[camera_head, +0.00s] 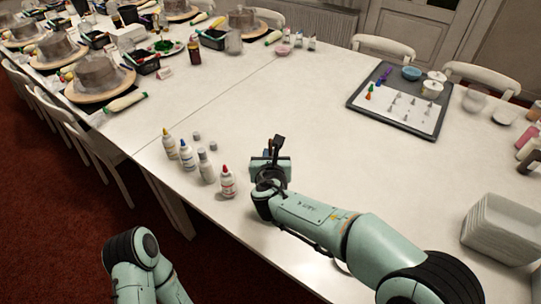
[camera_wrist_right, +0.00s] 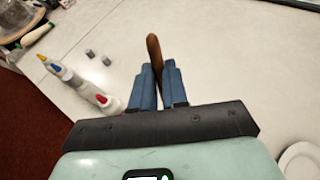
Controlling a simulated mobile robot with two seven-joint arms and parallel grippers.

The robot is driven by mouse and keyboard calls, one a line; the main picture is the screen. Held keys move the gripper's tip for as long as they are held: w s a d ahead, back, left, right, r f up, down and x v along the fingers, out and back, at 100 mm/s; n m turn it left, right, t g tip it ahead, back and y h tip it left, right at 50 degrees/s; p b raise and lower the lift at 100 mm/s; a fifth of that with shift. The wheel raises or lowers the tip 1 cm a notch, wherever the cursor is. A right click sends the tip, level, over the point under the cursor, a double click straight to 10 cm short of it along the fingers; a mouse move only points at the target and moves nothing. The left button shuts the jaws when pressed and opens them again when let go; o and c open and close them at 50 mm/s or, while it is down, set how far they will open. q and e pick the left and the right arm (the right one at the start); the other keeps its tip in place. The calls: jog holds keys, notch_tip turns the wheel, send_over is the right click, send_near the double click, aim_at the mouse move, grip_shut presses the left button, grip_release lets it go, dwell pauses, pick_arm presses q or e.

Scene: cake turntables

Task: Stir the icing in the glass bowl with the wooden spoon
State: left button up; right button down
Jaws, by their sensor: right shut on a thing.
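My right gripper (camera_head: 272,163) is over the near part of the white table. In the right wrist view the gripper (camera_wrist_right: 158,88) has its blue fingers on both sides of a brown wooden stick, which looks like the wooden spoon (camera_wrist_right: 154,48). The stick points away from the palm; its lower part is hidden between the fingers. A clear, glass-like bowl (camera_head: 475,99) stands at the far right of the table; I cannot tell whether it holds icing. My left arm shows at the lower left, but its gripper is out of view.
Several bottles (camera_head: 207,167) with coloured caps stand left of my right gripper. A dark tray (camera_head: 385,120) with a white sheet and nozzles lies at the back right. Stacked white trays (camera_head: 501,228) stand at the right edge. A white round dish (camera_wrist_right: 302,160) shows partly in the wrist view. The middle table is clear.

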dwell(0.6)
notch_tip(320, 180, up, 5)
jog(key=p, duration=0.4)
pick_arm(q)
jog(key=r, duration=0.2)
jog(key=w+r, duration=0.1)
jog(key=r, duration=0.1)
jog(key=shift+w+r, duration=0.1)
jog(key=shift+w, duration=0.1)
